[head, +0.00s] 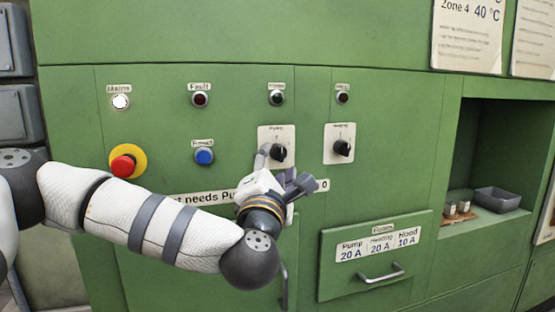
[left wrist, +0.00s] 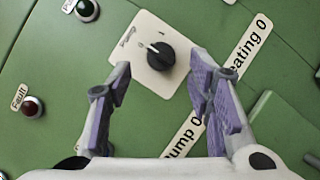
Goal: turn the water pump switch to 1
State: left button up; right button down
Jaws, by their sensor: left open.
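The pump switch (head: 279,153) is a black rotary knob on a white plate in the green panel. My left gripper (head: 284,172) is in front of the plate's lower part. In the left wrist view its purple-padded fingers (left wrist: 161,68) are spread, one on each side of the knob, with nothing between them. I cannot tell whether either touches it. My right gripper is not in view.
A similar black knob (head: 342,149) sits just right on its own plate. A red stop button (head: 124,165) and blue button (head: 204,157) are to the left. Indicator lamps line the row above.

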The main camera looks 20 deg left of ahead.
aim_at(278, 155)
pick_arm(q)
jog(key=x, duration=0.3)
jog(key=shift+w, duration=0.15)
jog(key=shift+r, duration=0.1)
jog(key=shift+c, duration=0.2)
grip_shut()
